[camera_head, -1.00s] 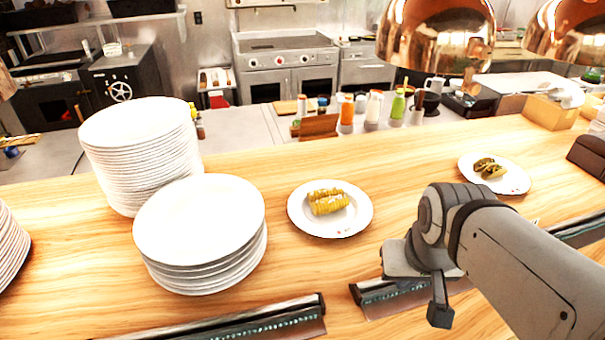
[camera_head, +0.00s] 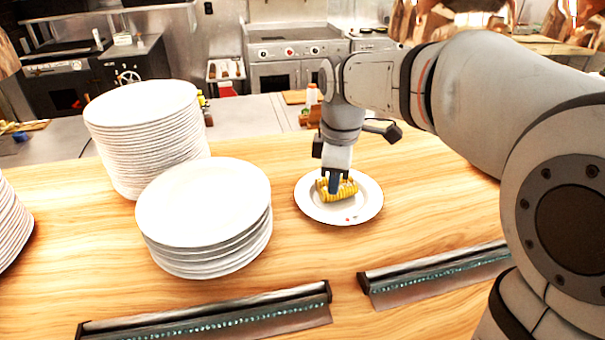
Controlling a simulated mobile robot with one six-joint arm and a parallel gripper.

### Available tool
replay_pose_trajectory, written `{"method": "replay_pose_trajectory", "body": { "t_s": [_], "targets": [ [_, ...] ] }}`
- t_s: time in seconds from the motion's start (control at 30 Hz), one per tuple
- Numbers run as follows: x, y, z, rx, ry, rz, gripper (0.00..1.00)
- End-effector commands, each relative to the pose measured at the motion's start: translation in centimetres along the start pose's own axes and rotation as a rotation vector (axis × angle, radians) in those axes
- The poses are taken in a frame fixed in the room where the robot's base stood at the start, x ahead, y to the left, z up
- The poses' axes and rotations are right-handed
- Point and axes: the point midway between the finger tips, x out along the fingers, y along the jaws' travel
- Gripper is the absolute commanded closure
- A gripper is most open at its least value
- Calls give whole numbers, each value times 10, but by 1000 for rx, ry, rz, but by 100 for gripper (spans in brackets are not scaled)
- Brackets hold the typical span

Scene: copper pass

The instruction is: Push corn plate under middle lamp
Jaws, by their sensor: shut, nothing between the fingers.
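The corn plate (camera_head: 352,210) is a white round plate on the wooden counter, right of the plate stacks. Yellow corn pieces (camera_head: 346,190) lie on it, partly hidden by my gripper. I cannot tell whether the tips touch the corn. Copper lamps (camera_head: 455,18) hang at the top right, largely covered by my arm.
A tall stack of white plates (camera_head: 145,140) and a lower stack (camera_head: 203,215) stand to the left. Another stack (camera_head: 8,235) is at the left edge. Two dark ticket rails (camera_head: 215,315) (camera_head: 430,275) lie along the near side. Bare wood surrounds the corn plate's front.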

Motion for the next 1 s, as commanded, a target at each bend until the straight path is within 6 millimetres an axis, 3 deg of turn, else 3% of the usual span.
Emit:
{"method": "replay_pose_trajectory", "body": {
  "t_s": [0.03, 0.1, 0.3, 0.47, 0.8, 1.0],
  "targets": [
    [10, 11, -20, -130, -5, -20, 100],
    [15, 22, -42, -298, -9, -42, 100],
    [25, 37, -79, -578, -10, -77, 100],
    [36, 38, -84, -625, -9, -85, 100],
    [95, 34, -80, -621, -10, -86, 100],
    [118, 32, -79, -620, -9, -83, 100]
  ]
}}
